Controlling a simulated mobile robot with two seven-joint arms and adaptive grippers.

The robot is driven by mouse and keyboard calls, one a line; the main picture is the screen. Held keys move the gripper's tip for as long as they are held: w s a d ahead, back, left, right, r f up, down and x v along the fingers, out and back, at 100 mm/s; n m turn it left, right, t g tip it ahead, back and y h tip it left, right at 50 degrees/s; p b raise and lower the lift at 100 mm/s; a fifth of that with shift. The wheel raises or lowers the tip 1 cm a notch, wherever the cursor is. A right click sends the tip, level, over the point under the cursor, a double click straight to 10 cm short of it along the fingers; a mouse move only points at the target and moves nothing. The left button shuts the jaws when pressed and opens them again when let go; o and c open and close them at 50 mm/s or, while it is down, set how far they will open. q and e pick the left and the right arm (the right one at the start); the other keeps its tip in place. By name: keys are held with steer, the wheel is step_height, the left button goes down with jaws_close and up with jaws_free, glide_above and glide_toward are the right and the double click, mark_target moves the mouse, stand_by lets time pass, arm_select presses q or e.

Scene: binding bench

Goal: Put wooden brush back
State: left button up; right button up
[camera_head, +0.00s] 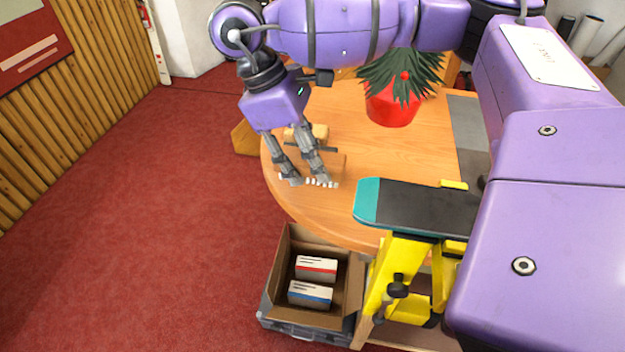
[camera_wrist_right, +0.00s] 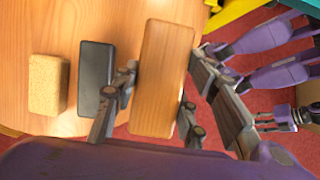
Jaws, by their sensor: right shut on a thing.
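The wooden brush (camera_wrist_right: 163,75) is a long brown block between the fingers of my right gripper (camera_wrist_right: 150,118) in the right wrist view. My right gripper (camera_head: 306,181) is shut on it near the rounded left edge of the table in the head view. There the brush (camera_head: 337,164) is partly hidden by the fingers, and pale bristles show low by the fingertips. I cannot tell whether it touches the tabletop. Purple and grey parts of mine show at the right of the wrist view. My left gripper's jaws cannot be read there.
A black block (camera_wrist_right: 96,75) and a tan sponge-like block (camera_wrist_right: 47,85) lie beside the brush on the wooden table (camera_head: 335,213). A potted plant (camera_head: 392,104) stands behind. A dark board (camera_head: 420,208) on a yellow stand is at right. An open carton (camera_head: 283,280) holds two boxes below.

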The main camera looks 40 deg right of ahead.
steer(key=shift+f, duration=3.6)
steer(key=shift+f, duration=0.2)
steer(key=o, duration=1.1)
steer(key=shift+r, duration=0.1)
steer(key=shift+r+p, duration=0.3)
steer(key=b+v, duration=0.1)
steer(key=v, duration=1)
steer(key=shift+w+a+r, duration=0.1)
steer(key=shift+w+r, duration=0.05)
steer(key=shift+r, duration=0.15)
